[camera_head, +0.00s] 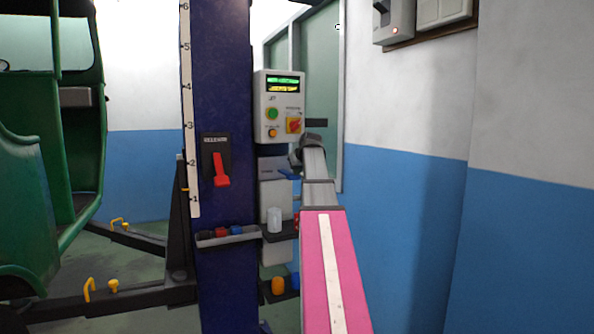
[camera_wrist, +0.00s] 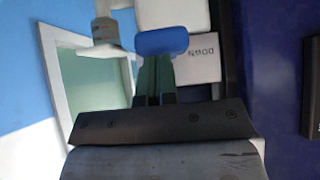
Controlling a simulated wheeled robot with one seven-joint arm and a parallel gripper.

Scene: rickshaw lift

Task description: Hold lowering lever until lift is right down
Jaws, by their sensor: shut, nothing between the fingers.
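The lowering lever (camera_head: 287,174) has a blue handle, low on the right side of the blue lift column (camera_head: 228,110). In the wrist view its blue knob (camera_wrist: 160,42) is beside a white plate (camera_wrist: 203,58) reading DOWN, upside down. My gripper (camera_wrist: 154,72) is shut, with its dark fingers at the knob's edge and nothing between them. I cannot tell whether they touch the knob. In the head view my pink arm hides part of this area. The lift arms (camera_head: 140,298) are low, close to the floor, beside the green rickshaw (camera_head: 45,180).
A control box (camera_head: 279,107) with buttons and lit displays is above the lever. A red RELEASE handle (camera_head: 221,170) and a numbered scale (camera_head: 190,100) are on the column. A small tool shelf (camera_head: 228,236) juts out below. Walls stand close on the right.

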